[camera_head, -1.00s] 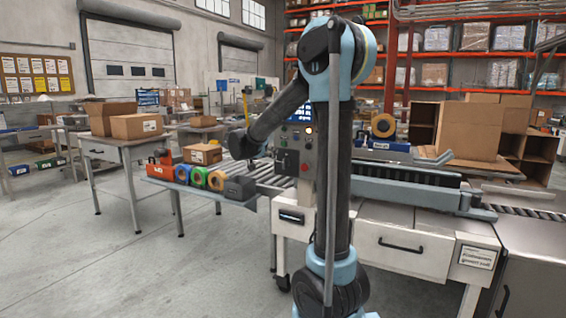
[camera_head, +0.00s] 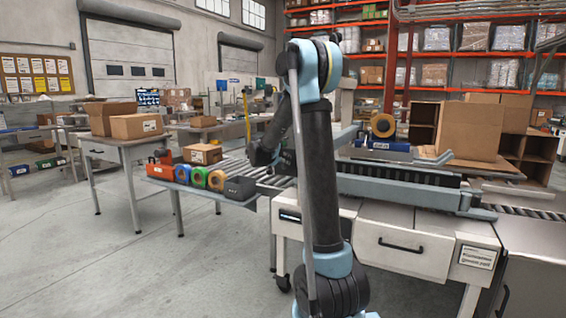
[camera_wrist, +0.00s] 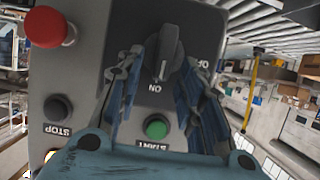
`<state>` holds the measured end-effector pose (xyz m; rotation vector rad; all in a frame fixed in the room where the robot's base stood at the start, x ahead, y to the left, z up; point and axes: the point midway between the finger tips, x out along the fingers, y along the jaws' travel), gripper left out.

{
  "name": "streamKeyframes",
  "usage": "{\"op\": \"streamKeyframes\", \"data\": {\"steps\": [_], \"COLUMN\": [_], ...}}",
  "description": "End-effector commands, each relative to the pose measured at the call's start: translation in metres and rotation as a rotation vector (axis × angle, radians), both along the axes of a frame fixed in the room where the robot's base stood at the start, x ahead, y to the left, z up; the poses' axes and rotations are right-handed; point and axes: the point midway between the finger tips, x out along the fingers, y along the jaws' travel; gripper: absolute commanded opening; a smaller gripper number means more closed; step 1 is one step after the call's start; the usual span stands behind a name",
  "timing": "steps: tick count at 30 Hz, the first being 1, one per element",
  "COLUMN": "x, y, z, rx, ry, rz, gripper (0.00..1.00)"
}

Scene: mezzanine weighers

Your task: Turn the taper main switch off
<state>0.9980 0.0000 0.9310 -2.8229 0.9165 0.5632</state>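The main switch is a dark grey rotary knob (camera_wrist: 167,55) on a grey control panel (camera_wrist: 90,72) in the wrist view. Its raised bar points down toward the upside-down ON label; an OFF label lies at its upper right. My gripper (camera_wrist: 165,68) is open, with one finger on each side of the knob. I cannot tell whether either finger touches it. In the head view my arm hides the panel face and most of the gripper.
A red mushroom button (camera_wrist: 45,27), a black STOP button (camera_wrist: 57,108) and a green START button (camera_wrist: 156,128) sit close to the knob. In the head view, a side shelf (camera_head: 225,199) carries tape rolls, and a large carton (camera_head: 470,130) stands on the right.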

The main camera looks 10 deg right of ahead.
Motion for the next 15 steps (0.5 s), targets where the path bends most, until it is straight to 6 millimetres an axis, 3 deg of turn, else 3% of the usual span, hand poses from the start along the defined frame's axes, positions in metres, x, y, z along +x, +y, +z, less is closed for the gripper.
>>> {"op": "streamKeyframes", "data": {"steps": [9,14,15], "x": [0.0019,0.0018,0.0018], "y": [-0.0015,-0.0015,-0.0015], "z": [-0.0009,-0.0009,-0.0009], "rx": [0.0,0.0,0.0], "ry": [0.0,0.0,0.0], "rz": [0.0,0.0,0.0], "gripper": [0.35,0.01,0.0]}}
